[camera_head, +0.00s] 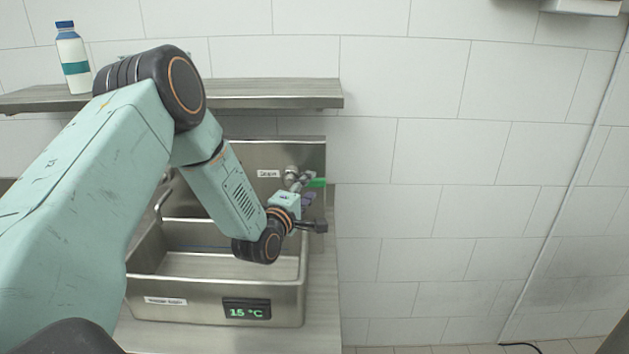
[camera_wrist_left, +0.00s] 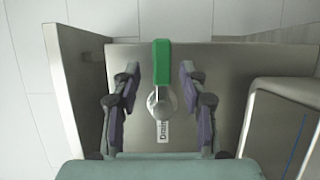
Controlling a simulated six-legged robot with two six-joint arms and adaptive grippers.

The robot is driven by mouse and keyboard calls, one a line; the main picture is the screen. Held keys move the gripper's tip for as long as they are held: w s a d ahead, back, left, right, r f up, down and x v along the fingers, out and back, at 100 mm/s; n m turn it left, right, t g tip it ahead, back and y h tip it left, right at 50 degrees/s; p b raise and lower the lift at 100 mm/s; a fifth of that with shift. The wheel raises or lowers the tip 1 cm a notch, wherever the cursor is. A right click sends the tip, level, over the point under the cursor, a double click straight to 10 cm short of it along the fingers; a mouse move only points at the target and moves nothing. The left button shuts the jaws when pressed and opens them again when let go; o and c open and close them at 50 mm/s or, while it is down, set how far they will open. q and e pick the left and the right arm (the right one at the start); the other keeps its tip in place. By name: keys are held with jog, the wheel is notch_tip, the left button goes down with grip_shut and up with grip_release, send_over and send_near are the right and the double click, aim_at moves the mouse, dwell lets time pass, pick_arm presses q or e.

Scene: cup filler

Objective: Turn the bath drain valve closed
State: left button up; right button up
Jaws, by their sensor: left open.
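The drain valve (camera_wrist_left: 161,100) has a green lever handle (camera_wrist_left: 162,66) and a round metal body with a "Drain" label under it. In the left wrist view the handle points up the picture, between the two fingers of my left gripper (camera_wrist_left: 158,80). The fingers are open, with a gap on each side of the handle. In the head view the green handle (camera_head: 317,183) shows at the right end of the steel back panel, and my left gripper (camera_head: 308,198) is close to it. My left arm hides part of the basin. My right gripper is not in view.
A steel basin (camera_head: 200,297) with a "15 °C" display (camera_head: 246,309) stands below my left arm. A shelf (camera_head: 270,94) with a white bottle (camera_head: 73,58) runs above. A steel side plate (camera_wrist_left: 75,85) is left of the valve in the wrist view.

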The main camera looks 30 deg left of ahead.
aim_at(313, 183)
pick_arm(q)
jog(key=w, duration=0.4)
jog(key=shift+w+f, duration=0.15)
jog(key=shift+f, duration=0.05)
jog(key=shift+s+a+r, duration=0.2)
jog(key=shift+s, duration=0.15)
jog(key=shift+w+d+f, duration=0.15)
jog(key=shift+w+f, duration=0.05)
jog(key=shift+w, duration=0.15)
jog(key=c, duration=0.6)
jog(key=shift+s, duration=0.1)
grip_shut()
